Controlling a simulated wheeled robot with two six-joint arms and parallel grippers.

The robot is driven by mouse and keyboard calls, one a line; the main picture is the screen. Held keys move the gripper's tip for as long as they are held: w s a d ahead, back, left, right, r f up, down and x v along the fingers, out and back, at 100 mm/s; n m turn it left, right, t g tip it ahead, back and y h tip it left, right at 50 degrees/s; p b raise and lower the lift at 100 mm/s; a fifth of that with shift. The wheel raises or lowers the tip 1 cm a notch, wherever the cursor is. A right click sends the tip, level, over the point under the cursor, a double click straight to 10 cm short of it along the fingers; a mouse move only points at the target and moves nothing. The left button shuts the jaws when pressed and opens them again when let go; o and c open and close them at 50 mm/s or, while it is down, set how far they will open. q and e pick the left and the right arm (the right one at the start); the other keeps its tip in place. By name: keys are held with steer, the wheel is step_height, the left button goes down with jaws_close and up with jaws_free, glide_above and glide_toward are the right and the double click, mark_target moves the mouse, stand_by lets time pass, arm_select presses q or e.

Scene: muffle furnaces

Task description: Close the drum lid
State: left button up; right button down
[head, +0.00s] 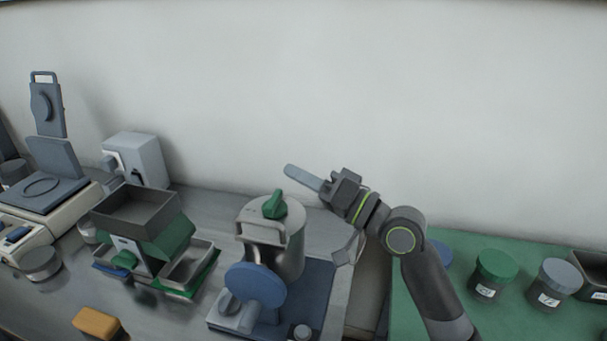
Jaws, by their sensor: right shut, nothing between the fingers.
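I cannot tell whether this top is fully seated. A bracket-like grey bar (262,234) crosses the upper front, and a blue disc (256,286) hides the lower front. My right gripper (287,170) is shut and empty. It appears above the drum, apart from the knob, with its fingers pointing left. My left gripper is out of view.
A hopper device with green parts (170,240) and a tray (190,265) stand left of the drum. An orange block (97,323) lies at front left. Lidded jars (494,275) stand on a green surface (425,315) at right. A pale wall (350,90) rises behind.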

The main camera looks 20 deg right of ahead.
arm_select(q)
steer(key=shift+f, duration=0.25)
arm_select(e)
steer(key=shift+s+a+f, duration=0.2)
steer(key=shift+s+f, duration=0.05)
steer(key=shift+s, duration=0.05)
